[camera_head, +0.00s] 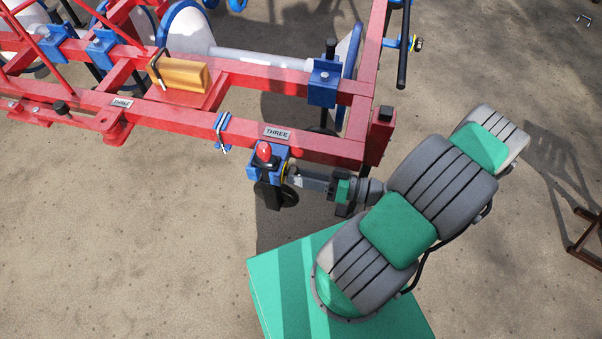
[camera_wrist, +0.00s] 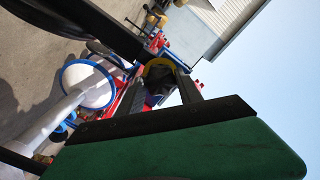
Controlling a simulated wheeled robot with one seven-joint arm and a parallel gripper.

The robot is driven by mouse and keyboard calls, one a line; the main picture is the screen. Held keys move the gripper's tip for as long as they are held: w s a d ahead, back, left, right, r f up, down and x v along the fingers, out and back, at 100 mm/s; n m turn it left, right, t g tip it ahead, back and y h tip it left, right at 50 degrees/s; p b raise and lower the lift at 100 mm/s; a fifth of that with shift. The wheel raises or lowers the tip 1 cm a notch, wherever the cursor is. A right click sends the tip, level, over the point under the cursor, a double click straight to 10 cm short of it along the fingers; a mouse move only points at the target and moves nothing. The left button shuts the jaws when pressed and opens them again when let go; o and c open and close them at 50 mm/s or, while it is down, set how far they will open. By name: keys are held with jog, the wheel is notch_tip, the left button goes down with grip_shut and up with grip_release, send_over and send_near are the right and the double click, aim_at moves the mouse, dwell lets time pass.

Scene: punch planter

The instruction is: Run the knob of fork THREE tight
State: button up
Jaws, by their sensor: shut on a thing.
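A plate reading THREE (camera_head: 277,133) is on the red beam. Below it hangs a blue fork bracket (camera_head: 281,153) with a red cap (camera_head: 263,150) and black parts. My gripper (camera_head: 294,178) reaches in from the right and is shut at the bracket's right side, on what looks like the knob. In the wrist view, a dark round part with a yellow rim (camera_wrist: 160,72) sits between my fingers (camera_wrist: 165,90); I take it to be the knob. The fingers hide much of it in the head view.
The red frame (camera_head: 200,120) runs across the upper left, with another THREE plate (camera_head: 122,103) and a yellow block (camera_head: 180,73). A red post end (camera_head: 381,135) stands close above my wrist. Bare ground lies at the lower left and right.

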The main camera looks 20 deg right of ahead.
jog(key=shift+m, duration=0.8)
jog(key=o, duration=1.4)
jog(key=shift+c, duration=0.2)
jog(key=v, duration=0.8)
jog(key=shift+p, duration=0.45)
